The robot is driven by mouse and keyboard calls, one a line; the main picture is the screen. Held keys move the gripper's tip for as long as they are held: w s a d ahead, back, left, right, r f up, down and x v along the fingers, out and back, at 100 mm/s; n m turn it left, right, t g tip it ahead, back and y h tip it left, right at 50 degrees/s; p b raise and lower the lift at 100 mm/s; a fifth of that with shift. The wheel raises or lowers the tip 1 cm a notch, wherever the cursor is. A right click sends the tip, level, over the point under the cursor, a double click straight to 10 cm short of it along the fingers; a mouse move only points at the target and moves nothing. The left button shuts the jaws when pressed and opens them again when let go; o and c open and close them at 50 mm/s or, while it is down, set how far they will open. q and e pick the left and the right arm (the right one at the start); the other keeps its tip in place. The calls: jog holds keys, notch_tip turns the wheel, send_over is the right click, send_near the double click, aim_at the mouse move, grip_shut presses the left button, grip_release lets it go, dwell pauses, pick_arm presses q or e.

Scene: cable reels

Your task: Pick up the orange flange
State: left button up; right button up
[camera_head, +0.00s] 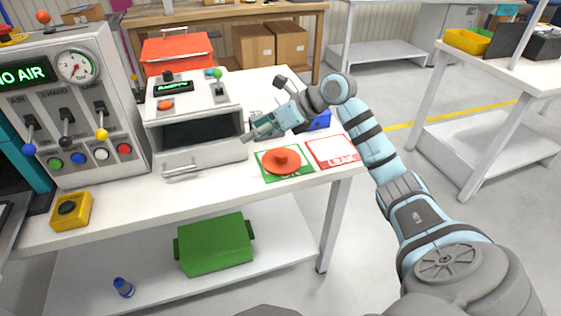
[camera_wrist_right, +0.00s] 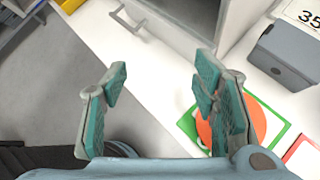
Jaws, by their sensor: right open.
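The orange flange (camera_head: 281,161) is a round disc with a raised hub. It lies on the green-bordered mat (camera_head: 264,175) on the white table. In the right wrist view the flange (camera_wrist_right: 256,118) shows at the right, partly hidden behind a finger of my right gripper. My right gripper (camera_wrist_right: 158,88) is open and empty, its teal finger pads wide apart. In the head view the right gripper (camera_head: 256,131) is above and behind the flange, to its left, in front of the grey box. My left gripper is not in view.
A red-bordered mat marked LEAK (camera_head: 331,153) lies right of the green mat. A gauge panel (camera_head: 83,110) is further left.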

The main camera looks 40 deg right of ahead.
aim_at(282, 153)
jog(key=s+d+m+g+h, duration=0.1)
jog(key=s+d+g+h, duration=0.3)
jog(key=d, duration=0.7)
jog(key=shift+t+h, duration=0.4)
jog(key=shift+t, duration=0.3)
jog(key=b+x, duration=0.1)
jog(key=x, duration=0.3)
jog(key=b+x, duration=0.1)
jog(key=x, duration=0.4)
jog(key=s+b+x, duration=0.1)
jog(key=x, duration=0.3)
jog(key=shift+w+a+f, duration=0.1)
jog(key=shift+w+f, duration=0.05)
jog(key=shift+f, duration=0.4)
jog(key=shift+r, duration=0.1)
jog(key=c, duration=1.2)
